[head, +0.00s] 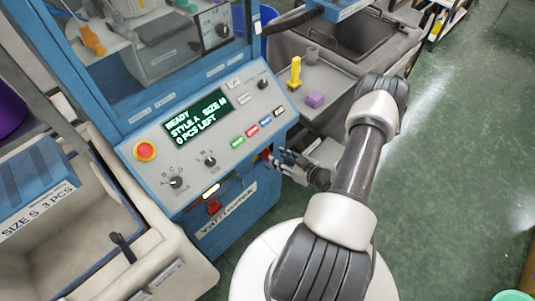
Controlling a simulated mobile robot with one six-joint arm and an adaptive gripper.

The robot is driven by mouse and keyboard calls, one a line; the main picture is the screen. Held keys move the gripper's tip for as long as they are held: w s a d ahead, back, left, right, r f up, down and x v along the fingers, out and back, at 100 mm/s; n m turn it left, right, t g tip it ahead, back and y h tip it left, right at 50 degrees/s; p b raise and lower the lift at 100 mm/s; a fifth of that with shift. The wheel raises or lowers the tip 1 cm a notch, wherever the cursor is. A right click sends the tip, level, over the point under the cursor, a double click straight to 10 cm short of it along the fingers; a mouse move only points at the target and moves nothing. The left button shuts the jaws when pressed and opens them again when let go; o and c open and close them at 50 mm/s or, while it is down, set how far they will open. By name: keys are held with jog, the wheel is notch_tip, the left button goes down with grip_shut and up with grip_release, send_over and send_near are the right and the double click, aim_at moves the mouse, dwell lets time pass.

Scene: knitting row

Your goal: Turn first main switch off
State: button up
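A blue knitting machine with a grey control panel (225,125) stands at the centre of the head view. A small red part (265,155), perhaps the main switch, shows on its front below the panel's right end. Its position and any marking are too small to read. My gripper (278,161) is right beside this red part, and its dark fingers partly cover it. I cannot tell whether they touch it or how far apart they are. Another red part (213,206) sits lower on the blue front, near a lit yellowish strip (211,191).
The panel has a red stop button (145,151), knobs, coloured buttons and a lit display (198,117) reading "READY". A grey bin (75,235) stands at left.

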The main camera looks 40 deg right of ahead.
aim_at(269, 154)
jog(key=b+x, duration=0.1)
jog(key=x, duration=0.6)
jog(key=shift+w+f, duration=0.1)
jog(key=shift+w, duration=0.2)
jog(key=shift+c, duration=0.3)
jog(key=shift+s, duration=0.15)
grip_shut()
jog(key=shift+f, duration=0.1)
